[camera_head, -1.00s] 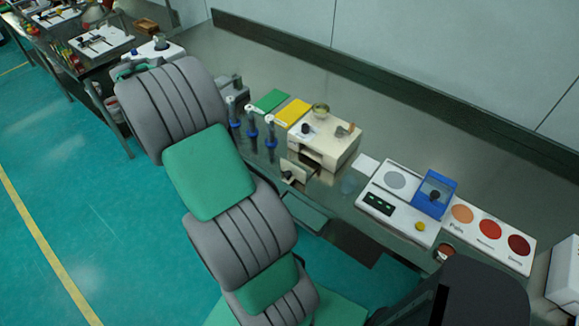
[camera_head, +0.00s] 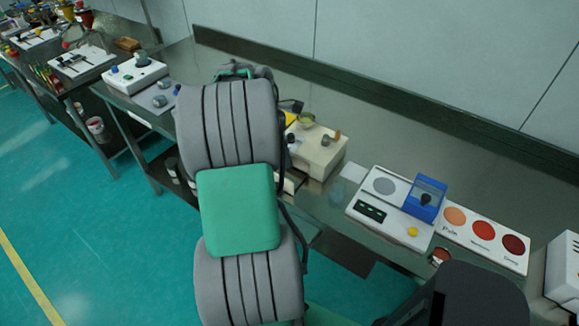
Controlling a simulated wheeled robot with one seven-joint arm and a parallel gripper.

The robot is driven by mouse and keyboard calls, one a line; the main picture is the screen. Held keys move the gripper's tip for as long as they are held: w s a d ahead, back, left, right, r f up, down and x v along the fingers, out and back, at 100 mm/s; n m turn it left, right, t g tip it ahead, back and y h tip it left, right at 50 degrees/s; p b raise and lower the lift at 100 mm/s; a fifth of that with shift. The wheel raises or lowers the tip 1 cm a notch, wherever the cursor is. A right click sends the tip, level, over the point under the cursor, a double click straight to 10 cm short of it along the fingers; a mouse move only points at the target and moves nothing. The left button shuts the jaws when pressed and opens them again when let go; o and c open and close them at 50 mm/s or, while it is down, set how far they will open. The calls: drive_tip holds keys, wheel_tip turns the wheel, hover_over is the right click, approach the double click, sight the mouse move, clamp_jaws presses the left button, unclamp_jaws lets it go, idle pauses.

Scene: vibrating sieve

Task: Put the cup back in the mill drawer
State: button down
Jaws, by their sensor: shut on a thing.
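The mill (camera_head: 318,155) is a cream box on the steel bench, right of my arm, with a brass bowl (camera_head: 306,119) on top. Its drawer (camera_head: 292,183) stands out at the front, mostly hidden behind my arm. My arm crosses the middle of the view and bends down behind its own upper link. A small dark part shows at its right edge beside the mill, but I cannot tell what it is. My jaws and anything in them are hidden. I cannot make out the cup. A faint clear vessel (camera_head: 336,190) stands on the bench right of the drawer.
Right of the mill are a white device (camera_head: 390,208) with a blue cover (camera_head: 426,198) and a colour card (camera_head: 484,232) with round samples. A white device (camera_head: 136,75) stands on the bench at left. The back of the bench is clear. A wall runs behind it.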

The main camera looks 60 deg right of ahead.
drive_tip(key=shift+s+d+f, duration=0.1)
drive_tip(key=shift+s+f, duration=0.75)
drive_tip(key=shift+f, duration=0.1)
drive_tip(key=shift+w+f+p, duration=0.15)
drive_tip(key=shift+f+p, duration=0.25)
drive_tip(key=shift+f, duration=1.15)
drive_tip(key=c, duration=1.1)
unclamp_jaws()
